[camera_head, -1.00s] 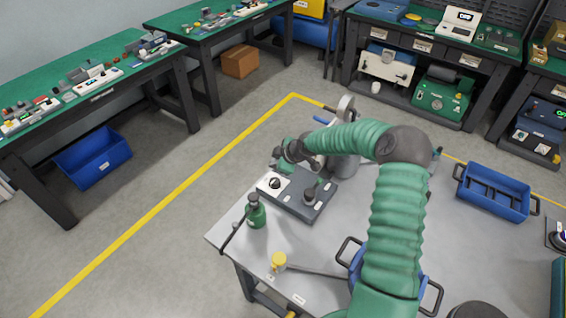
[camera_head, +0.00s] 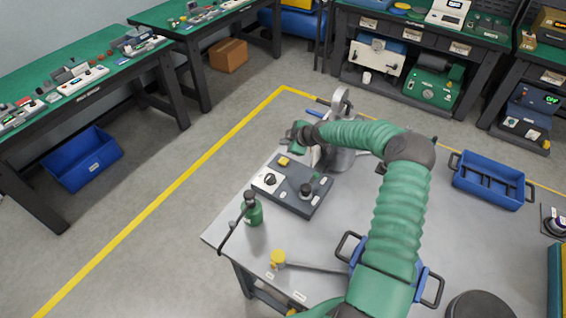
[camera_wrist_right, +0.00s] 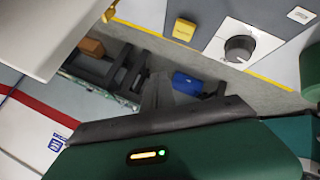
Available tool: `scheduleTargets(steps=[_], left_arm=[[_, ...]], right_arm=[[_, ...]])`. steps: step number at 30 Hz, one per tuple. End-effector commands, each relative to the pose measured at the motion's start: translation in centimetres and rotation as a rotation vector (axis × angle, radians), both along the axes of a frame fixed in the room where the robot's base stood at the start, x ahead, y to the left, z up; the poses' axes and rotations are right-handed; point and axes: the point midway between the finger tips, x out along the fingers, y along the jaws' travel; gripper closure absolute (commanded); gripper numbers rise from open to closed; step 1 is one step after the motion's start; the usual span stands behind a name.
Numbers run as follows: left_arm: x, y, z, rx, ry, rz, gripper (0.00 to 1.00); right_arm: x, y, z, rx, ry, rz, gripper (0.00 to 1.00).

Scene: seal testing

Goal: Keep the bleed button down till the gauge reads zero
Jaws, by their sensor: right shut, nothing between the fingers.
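A dark grey panel box (camera_head: 288,202) lies on the grey workbench. A yellow button (camera_head: 284,161) is at its far edge, and a white plate with a black knob (camera_head: 269,180) is in front of it. The wrist view shows the yellow button (camera_wrist_right: 184,29) beside the knob (camera_wrist_right: 240,48). My right gripper (camera_head: 299,137) is shut and empty, beyond the button in the head view and apart from it. Its dark fingers (camera_wrist_right: 160,85) point below the button in the wrist view. I cannot make out a gauge reading. My left gripper is out of view.
A green bottle (camera_head: 253,212) with a black hose stands left of the panel. A metal cylinder with an upright disc (camera_head: 341,103) stands close behind my gripper. A yellow-ended tool (camera_head: 278,258) and a blue tray (camera_head: 490,182) also lie on the bench.

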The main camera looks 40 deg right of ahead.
Motion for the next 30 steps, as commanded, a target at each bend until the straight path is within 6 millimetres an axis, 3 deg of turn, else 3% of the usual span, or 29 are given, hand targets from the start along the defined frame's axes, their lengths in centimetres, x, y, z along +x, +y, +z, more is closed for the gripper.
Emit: scheduleTargets(steps=[3,12,30], left_arm=[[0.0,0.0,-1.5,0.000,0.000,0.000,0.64],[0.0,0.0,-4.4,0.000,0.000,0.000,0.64],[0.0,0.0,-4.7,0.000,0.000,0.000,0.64]], right_arm=[[0.0,0.0,-2.3,0.001,0.001,0.001,1.00],[0.0,0.1,-6.4,-0.002,-0.001,0.001,1.00],[0.0,0.1,-7.0,-0.001,0.000,0.001,1.00]])
